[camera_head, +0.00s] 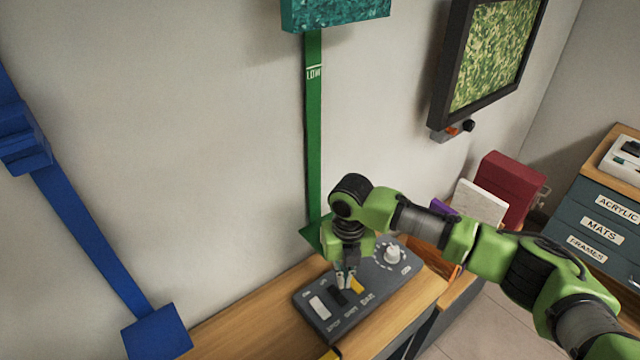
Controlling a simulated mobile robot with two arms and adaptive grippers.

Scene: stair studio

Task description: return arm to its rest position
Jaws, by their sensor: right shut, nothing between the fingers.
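My right arm comes in from the right, green with dark joints, and bends down at its wrist. My right gripper (346,277) points down over a dark grey control box (330,322) on the wooden counter. Its fingers are shut and hold nothing. The fingertips are close to the box's row of switches, one white (320,307), one black and one yellow (358,285); I cannot tell whether they touch. A white knob (392,254) is on the box's right part. My left gripper is not in view.
A green strip (314,150) and a blue strip (90,230) run down the wall. A framed green picture (492,52) hangs at upper right. A red case (511,190) and white block (481,203) stand behind my arm. A drawer cabinet (598,230) is at right.

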